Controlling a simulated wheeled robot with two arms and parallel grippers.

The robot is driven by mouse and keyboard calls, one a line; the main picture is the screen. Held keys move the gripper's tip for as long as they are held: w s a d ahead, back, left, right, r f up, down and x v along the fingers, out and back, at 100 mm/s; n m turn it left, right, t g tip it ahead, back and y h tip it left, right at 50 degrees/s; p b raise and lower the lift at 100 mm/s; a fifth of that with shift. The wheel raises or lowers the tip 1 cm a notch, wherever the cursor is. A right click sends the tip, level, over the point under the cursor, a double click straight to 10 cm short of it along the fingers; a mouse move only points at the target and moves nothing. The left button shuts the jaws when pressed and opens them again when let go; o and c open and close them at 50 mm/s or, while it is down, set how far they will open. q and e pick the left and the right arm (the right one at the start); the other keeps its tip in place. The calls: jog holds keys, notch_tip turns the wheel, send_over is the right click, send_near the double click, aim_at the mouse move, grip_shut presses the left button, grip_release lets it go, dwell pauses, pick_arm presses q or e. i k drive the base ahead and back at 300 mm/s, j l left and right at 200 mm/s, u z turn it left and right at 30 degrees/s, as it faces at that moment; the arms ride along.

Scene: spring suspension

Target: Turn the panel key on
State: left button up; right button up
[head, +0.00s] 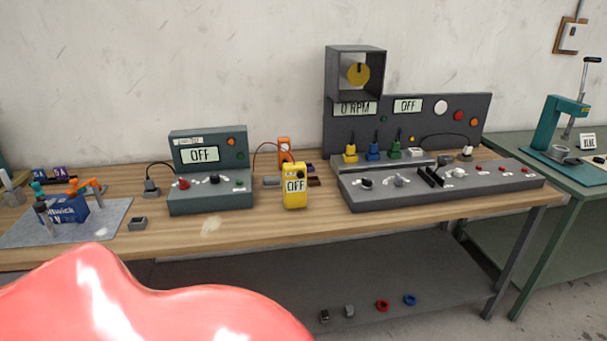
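The large dark panel (450,184) stands on the right part of the wooden bench. Its sloped front carries a black knob or key (366,183) at the left, a grey knob (400,181) beside it, and several small red and white controls. I cannot tell for sure which one is the key. Its upright displays read "0 RPM" (355,109) and "OFF" (408,105). A smaller teal control box (211,202) at the left also reads "OFF" and has a red and a black-and-white knob. Neither of my grippers is in view.
A yellow meter (295,186) reading "OFF" stands between the box and panel. A grey mat (110,230) with a blue box (68,209) lies at the left. A teal press (560,130) stands on the right table. The bench front (250,228) is mostly clear.

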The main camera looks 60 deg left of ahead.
aim_at(367, 184)
jog(key=u, duration=1.5)
jog(key=i+l+u, duration=0.1)
jog(key=i, duration=0.4)
jog(key=l, duration=0.1)
